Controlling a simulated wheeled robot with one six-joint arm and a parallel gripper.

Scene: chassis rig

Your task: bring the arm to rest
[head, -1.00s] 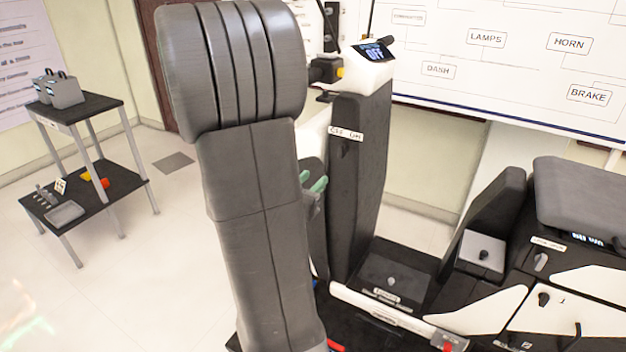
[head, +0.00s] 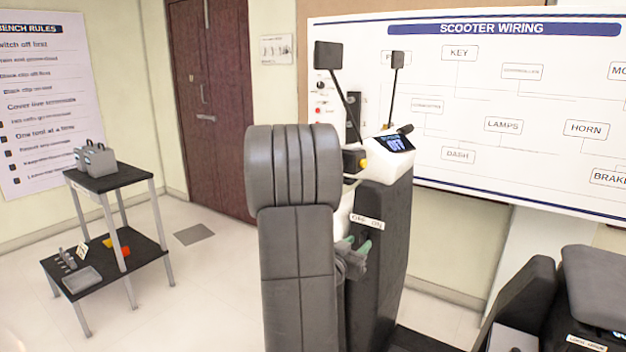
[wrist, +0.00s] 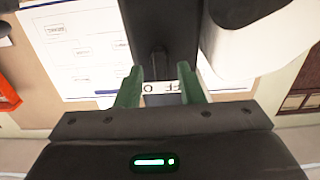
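The rest of the gripper is largely hidden there. In the wrist view the two green fingers of my gripper (wrist: 160,90) stand apart with nothing visible held between them. Beyond them are the scooter column (wrist: 165,35) and its white OFF/ON label (wrist: 158,87). I cannot tell how far the fingertips are from the column.
The scooter's lit display (head: 395,143) and mirrors (head: 328,55) rise above the column. The scooter's grey seat (head: 600,285) is at the lower right. A two-tier bench (head: 110,180) stands at the left, with open floor between. A wiring board (head: 500,110) hangs behind.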

